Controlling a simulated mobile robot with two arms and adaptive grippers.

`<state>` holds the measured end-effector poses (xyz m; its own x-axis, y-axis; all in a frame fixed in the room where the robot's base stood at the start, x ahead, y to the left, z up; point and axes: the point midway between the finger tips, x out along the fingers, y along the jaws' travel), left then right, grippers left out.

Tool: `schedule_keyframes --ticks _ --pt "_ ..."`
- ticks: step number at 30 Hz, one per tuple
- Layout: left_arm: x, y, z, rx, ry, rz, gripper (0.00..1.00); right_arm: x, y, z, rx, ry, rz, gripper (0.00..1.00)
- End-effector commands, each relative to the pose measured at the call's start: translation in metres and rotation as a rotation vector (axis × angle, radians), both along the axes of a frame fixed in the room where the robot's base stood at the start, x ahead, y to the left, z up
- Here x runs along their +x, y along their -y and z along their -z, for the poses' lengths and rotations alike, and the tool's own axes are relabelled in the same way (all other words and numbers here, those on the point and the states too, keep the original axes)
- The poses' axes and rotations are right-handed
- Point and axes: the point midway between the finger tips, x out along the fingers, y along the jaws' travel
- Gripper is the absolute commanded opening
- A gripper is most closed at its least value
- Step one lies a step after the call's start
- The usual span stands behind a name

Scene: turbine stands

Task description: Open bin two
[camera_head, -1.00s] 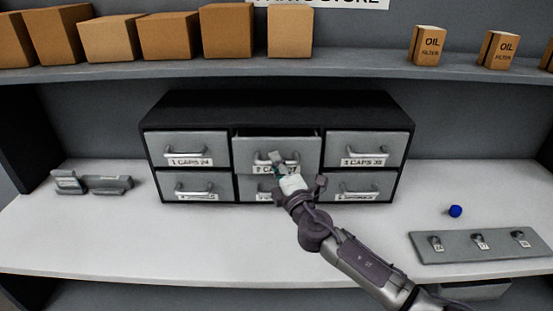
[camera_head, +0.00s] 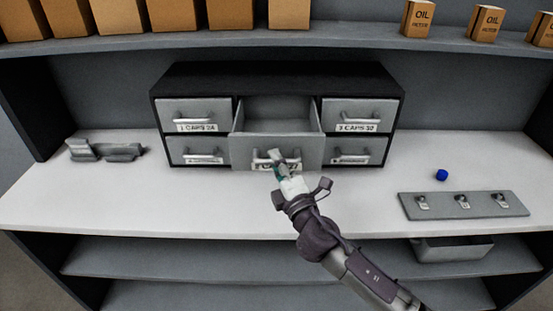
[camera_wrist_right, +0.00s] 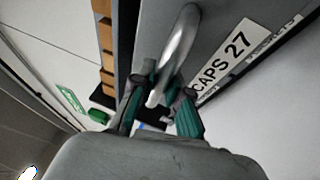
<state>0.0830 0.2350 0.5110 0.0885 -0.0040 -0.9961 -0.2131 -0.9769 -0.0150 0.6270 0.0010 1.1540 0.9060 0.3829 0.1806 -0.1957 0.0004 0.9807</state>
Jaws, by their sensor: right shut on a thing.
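Bin two (camera_head: 297,151) is the top middle drawer of the dark cabinet (camera_head: 280,76). It is pulled out toward me, and its inside shows from above with nothing seen in it. In the right wrist view its front bears a label (camera_wrist_right: 222,62) reading "CAPS 27". My right gripper (camera_head: 277,165) is at the drawer front, shut on the metal handle (camera_wrist_right: 178,50), with a green-padded finger on each side of it. The gripper hides part of the label in the head view. My left gripper is not in view.
Bins one (camera_head: 194,115) and three (camera_head: 357,116) are shut on either side. A blue cap (camera_head: 441,175) and a grey plate with several fittings (camera_head: 463,206) lie at right. A grey holder (camera_head: 105,150) stands at left. The counter front is clear.

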Motion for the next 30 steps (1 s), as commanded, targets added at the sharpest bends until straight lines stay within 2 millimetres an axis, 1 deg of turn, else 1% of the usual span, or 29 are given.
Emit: schedule_keyframes --ticks 7,8,12,13,23,26,30 --pt "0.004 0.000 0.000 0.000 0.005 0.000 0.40 0.000 0.000 0.001 0.000 -0.001 0.001 0.00" --pt "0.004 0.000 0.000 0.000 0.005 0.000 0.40 0.000 0.000 0.001 0.000 -0.001 0.001 0.16" --pt "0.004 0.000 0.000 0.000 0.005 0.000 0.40 0.000 0.000 0.001 0.000 -0.001 0.001 0.40" --pt "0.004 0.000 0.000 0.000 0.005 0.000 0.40 0.000 0.000 0.000 0.000 -0.001 0.001 0.41" --pt "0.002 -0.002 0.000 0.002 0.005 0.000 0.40 -0.002 0.001 0.001 0.000 -0.001 0.000 0.41" --pt "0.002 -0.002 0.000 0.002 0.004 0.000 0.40 -0.012 0.005 0.004 0.000 -0.002 0.000 0.41" --pt "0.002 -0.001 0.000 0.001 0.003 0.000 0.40 -0.037 0.015 0.010 0.001 -0.006 -0.001 0.41"
